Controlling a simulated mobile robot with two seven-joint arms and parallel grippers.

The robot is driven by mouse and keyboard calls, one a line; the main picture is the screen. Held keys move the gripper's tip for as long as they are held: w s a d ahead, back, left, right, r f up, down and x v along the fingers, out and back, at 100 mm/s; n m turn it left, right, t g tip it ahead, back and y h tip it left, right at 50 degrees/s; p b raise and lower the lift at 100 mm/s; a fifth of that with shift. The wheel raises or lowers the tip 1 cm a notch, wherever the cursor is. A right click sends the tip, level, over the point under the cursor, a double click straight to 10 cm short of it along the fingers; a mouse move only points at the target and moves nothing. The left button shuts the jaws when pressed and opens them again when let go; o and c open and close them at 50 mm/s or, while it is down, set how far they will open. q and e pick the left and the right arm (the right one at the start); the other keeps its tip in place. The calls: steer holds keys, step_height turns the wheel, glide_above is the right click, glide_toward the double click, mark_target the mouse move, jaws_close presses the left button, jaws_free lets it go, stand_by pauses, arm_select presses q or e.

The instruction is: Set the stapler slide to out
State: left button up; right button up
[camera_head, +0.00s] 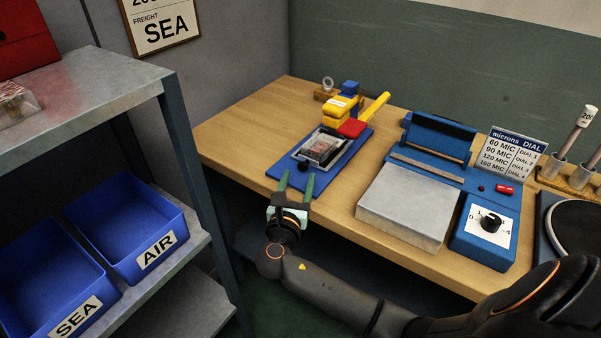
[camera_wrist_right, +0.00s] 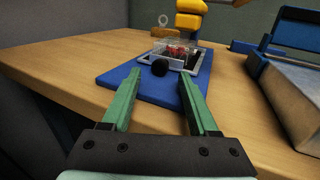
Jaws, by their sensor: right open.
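The stapler stands on the wooden table with a blue base plate (camera_head: 345,165), a yellow head (camera_head: 341,108) and a lever with a red part (camera_head: 352,128). Its slide is a grey-framed tray (camera_wrist_right: 178,64) on the base, holding a clear pack with dark and red contents (camera_head: 324,147). A round black knob (camera_head: 303,166) is at the slide's near end; it also shows in the right wrist view (camera_wrist_right: 159,68). My right gripper (camera_head: 297,178) is open, its green fingers pointing at the knob from the front, apparently on either side. Contact is unclear. My left gripper is not in view.
A blue sealer with a grey platform (camera_head: 405,207) and a dial stands right of the stapler. A shelf (camera_head: 130,83) with blue AIR (camera_head: 120,220) and SEA (camera_head: 45,275) bins is at left. Bare tabletop (camera_head: 235,130) lies left of the stapler.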

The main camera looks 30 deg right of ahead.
mark_target(302, 168)
steer(key=shift+x, duration=1.65)
jaws_close()
steer(key=shift+a, duration=0.1)
